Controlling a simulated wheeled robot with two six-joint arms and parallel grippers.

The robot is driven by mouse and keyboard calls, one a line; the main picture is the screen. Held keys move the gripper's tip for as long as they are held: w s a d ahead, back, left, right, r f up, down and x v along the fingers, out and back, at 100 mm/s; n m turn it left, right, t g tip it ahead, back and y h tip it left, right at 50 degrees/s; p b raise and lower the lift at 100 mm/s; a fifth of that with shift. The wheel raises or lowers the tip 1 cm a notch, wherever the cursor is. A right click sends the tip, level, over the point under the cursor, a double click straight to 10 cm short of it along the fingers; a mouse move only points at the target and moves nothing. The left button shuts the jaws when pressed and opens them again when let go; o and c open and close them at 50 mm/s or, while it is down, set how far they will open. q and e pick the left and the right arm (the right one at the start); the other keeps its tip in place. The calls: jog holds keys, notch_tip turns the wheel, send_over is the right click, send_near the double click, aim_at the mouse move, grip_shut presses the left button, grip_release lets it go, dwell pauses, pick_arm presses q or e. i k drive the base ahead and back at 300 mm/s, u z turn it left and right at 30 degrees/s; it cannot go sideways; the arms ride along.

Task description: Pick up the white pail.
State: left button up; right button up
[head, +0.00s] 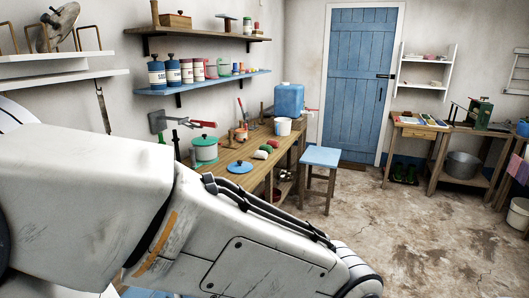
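A small white pail (283,127) stands upright toward the far end of the wooden workbench (230,175), just in front of a blue jerrycan (289,99). A second white pail-like vessel (518,214) stands at the right edge of the head view, partly cut off. I cannot tell from the picture alone which of them the task means. My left arm fills the lower left foreground, hiding the near part of the bench. Neither gripper is in view, and nothing is seen touching either vessel.
A green pot (204,149), a blue lid (239,167) and red, green and white balls or rolls (266,149) lie on the bench. A blue-topped stool (320,157) stands beside it. The stone floor (400,235) is open to the right.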

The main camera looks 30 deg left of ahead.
aim_at(283, 125)
jog(key=z, duration=0.15)
jog(key=i, duration=3.7)
jog(key=u, duration=0.5)
jog(key=i, duration=1.25)
jog(key=u, duration=1.9)
jog(key=i, duration=1.15)
jog(key=u, duration=0.9)
